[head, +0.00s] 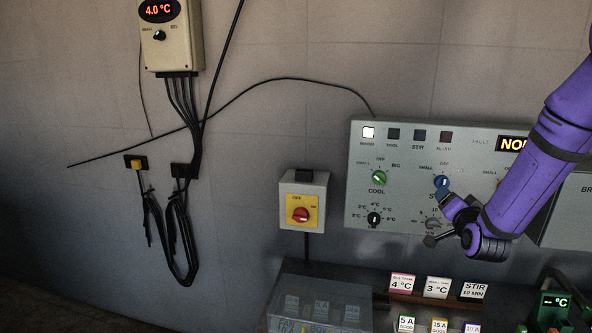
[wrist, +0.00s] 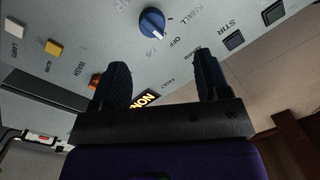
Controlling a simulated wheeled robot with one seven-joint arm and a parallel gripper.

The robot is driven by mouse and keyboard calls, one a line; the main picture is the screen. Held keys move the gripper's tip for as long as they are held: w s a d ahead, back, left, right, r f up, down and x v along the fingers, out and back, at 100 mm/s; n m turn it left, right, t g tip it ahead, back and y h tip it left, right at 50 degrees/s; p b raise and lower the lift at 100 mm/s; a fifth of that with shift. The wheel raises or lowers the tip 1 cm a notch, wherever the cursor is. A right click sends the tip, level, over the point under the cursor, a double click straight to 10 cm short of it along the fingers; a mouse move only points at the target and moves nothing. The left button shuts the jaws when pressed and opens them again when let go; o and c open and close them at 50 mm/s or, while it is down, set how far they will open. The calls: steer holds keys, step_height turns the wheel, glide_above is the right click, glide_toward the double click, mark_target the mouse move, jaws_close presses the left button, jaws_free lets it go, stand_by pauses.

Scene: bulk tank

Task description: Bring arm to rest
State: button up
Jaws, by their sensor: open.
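My gripper (head: 438,218) is in front of the grey control panel (head: 362,214), just below the blue stir knob (head: 441,182) in the head view. In the wrist view my gripper (wrist: 162,68) has its two dark fingers spread with nothing between them. The blue knob (wrist: 152,22) lies beyond the fingertips there, apart from them. My purple arm reaches in from the upper right and hides the panel's right part, including some of the lit display (head: 511,144).
The panel also has a green cool knob (head: 379,178) and a black temperature dial (head: 374,219). A yellow switch box with a red knob (head: 300,215) is to the left. Below stand label cards (head: 437,287) and a clear-lidded box (head: 318,298). Cables (head: 180,235) hang at left.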

steer(key=s+a+r+n+g+y, duration=0.2)
steer(key=s+a+r+n+g, duration=0.35)
steer(key=s+a+r, duration=0.4)
steer(key=s+a+r+n+g, duration=0.1)
steer(key=s+g, duration=0.1)
steer(key=s, duration=0.6)
steer(key=s+a+r+n+g+y, duration=0.1)
steer(key=s+a+r+g, duration=0.1)
steer(key=s, duration=0.6)
steer(key=s+a+r+n+g, duration=0.1)
steer(key=s+a+r+g, duration=0.1)
steer(key=s, duration=0.6)
steer(key=shift+s+r+n+g+y, duration=0.2)
steer(key=shift+s+n+g+y, duration=0.15)
steer(key=shift+s+y, duration=0.05)
steer(key=shift+w, duration=0.1)
